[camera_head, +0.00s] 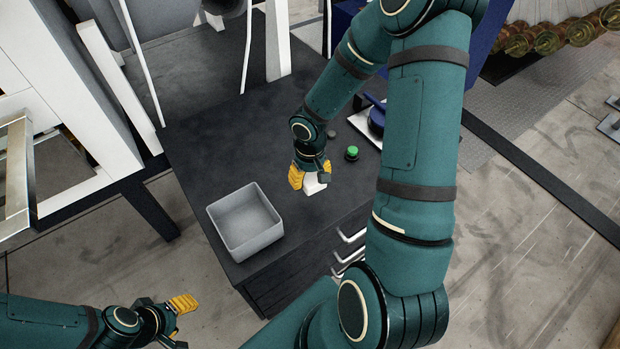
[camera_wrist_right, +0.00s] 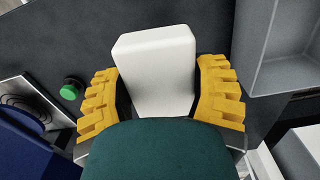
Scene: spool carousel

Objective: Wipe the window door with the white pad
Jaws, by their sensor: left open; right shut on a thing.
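The white pad (camera_head: 314,188) is a small white block over the dark cabinet top. My right gripper (camera_head: 309,179) is shut on it. In the right wrist view the pad (camera_wrist_right: 158,68) sits between the two yellow fingers of the gripper (camera_wrist_right: 160,95), its lower part hidden by a green part of mine. I cannot tell whether the pad touches the cabinet top. My left gripper (camera_head: 179,322) is open and empty at the lower left, over the floor. A framed panel (camera_head: 20,180) at the far left edge, partly cut off, may be the window door.
A grey open bin (camera_head: 213,222) stands on the cabinet top (camera_head: 215,150), left of the pad. A green button (camera_head: 352,152) and a blue round object (camera_head: 377,120) lie behind and right of it. White posts (camera_head: 278,45) rise at the back. Floor at lower left is clear.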

